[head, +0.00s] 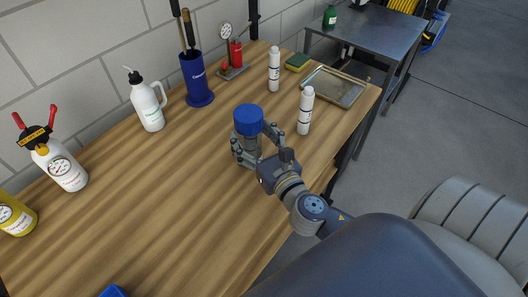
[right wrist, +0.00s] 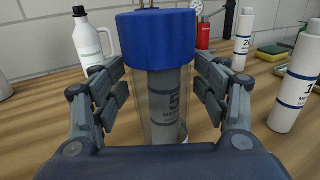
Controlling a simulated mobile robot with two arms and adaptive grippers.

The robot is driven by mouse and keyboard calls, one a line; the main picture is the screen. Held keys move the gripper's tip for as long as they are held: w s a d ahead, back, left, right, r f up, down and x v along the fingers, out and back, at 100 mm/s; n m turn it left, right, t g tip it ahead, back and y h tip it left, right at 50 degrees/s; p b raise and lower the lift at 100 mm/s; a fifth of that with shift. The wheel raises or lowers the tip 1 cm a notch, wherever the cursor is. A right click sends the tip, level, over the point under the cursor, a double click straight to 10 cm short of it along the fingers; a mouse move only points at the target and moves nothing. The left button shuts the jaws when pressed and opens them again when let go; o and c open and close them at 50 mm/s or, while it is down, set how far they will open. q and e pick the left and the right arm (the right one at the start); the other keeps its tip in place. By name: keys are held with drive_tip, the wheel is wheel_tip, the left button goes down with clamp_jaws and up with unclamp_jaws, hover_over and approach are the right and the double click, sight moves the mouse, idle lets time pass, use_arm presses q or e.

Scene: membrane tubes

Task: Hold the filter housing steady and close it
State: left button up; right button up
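The filter housing stands upright on the wooden bench as a clear cylinder with a blue cap (head: 248,120). The cap sits on top of the cylinder; whether it is screwed tight cannot be told. In the right wrist view the clear housing (right wrist: 143,105) holds a grey tube marked "5" (right wrist: 172,100). My right gripper (head: 255,142) has one finger on each side of the housing, below the cap. The fingers are very close to its wall, and contact cannot be made out. My left gripper is not in view.
Two white labelled tubes, one nearer (head: 305,110) and one farther (head: 274,69), stand right of the housing. A metal tray (head: 345,101) lies by the right edge. A white jug (head: 147,100) and blue holder (head: 196,80) stand along the wall.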

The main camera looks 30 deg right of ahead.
drive_tip(key=s, duration=0.2)
drive_tip(key=s+b, duration=0.1)
drive_tip(key=s, duration=0.2)
drive_tip(key=shift+s+a+f, duration=0.1)
drive_tip(key=shift+a, duration=0.1)
drive_tip(key=shift+s, duration=0.55)
